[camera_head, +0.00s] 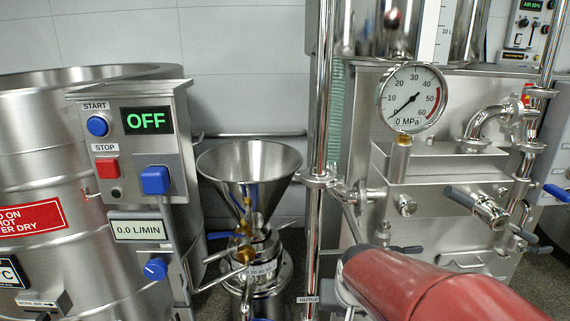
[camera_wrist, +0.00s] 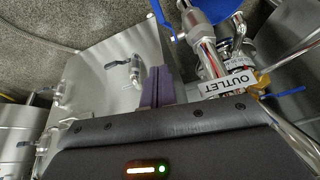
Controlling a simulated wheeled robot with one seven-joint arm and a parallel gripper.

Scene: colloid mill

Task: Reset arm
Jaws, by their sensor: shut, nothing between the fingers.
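My gripper (camera_wrist: 156,74) shows in the wrist view as purple fingers held together, with nothing between them. The fingers stand in front of a grey metal panel with small valves. The gripper itself does not show in the head view. The colloid mill has a steel funnel hopper (camera_head: 249,165) above a body with brass fittings. Left of it is a control box with a green OFF display (camera_head: 148,121), a blue START button (camera_head: 97,126) and a red STOP button (camera_head: 107,168). A lower display (camera_head: 138,229) reads 0.0 L/MIN.
A large steel tank (camera_head: 50,190) stands at the left. A vertical steel pipe (camera_head: 320,120) rises right of the funnel. A steel machine with a pressure gauge (camera_head: 411,97) fills the right. In the wrist view, an OUTLET label (camera_wrist: 229,84) sits close right of my fingers.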

